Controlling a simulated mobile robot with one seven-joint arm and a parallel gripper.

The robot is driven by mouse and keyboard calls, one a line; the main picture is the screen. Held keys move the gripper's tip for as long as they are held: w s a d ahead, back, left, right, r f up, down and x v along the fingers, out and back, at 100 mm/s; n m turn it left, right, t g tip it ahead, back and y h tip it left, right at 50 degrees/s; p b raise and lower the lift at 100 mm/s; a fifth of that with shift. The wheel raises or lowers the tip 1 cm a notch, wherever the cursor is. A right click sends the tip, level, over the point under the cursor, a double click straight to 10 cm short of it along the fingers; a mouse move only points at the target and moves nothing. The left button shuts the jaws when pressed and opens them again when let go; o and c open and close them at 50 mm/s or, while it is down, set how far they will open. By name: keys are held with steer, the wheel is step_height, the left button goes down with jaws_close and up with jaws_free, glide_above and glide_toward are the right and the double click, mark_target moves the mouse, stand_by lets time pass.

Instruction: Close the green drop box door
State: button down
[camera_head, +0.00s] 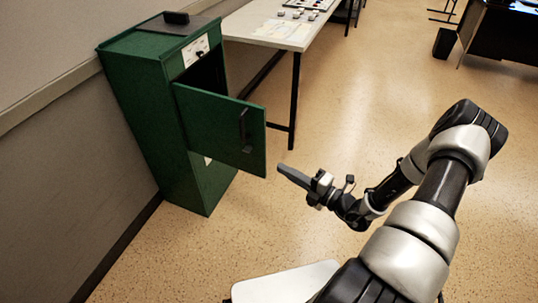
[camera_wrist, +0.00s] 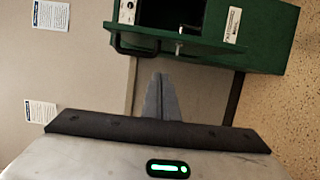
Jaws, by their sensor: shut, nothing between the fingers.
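The green drop box (camera_head: 150,110) stands against the wall at the left in the head view. Its green door (camera_head: 222,128) hangs open toward the right and front, with a black handle (camera_head: 244,130) on its outer face. Part of the dark opening shows above and behind the door. My gripper (camera_head: 282,169) is shut and empty, just right of the door's free edge, with a small gap in the picture. In the wrist view the shut fingers (camera_wrist: 159,78) point toward the drop box (camera_wrist: 265,35), and the door's edge and handle show beyond the fingertips.
A table (camera_head: 280,30) with papers and small items stands behind and right of the box. A black object (camera_head: 176,17) lies on the box top. A dark bin (camera_head: 444,43) and a desk (camera_head: 500,35) are at the far right. The floor in the middle is clear.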

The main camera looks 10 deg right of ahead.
steer(key=w+a+b, duration=0.2)
steer(key=w+a, duration=0.1)
steer(key=w, duration=0.8)
steer(key=shift+a, duration=0.2)
steer(key=shift+f, duration=0.1)
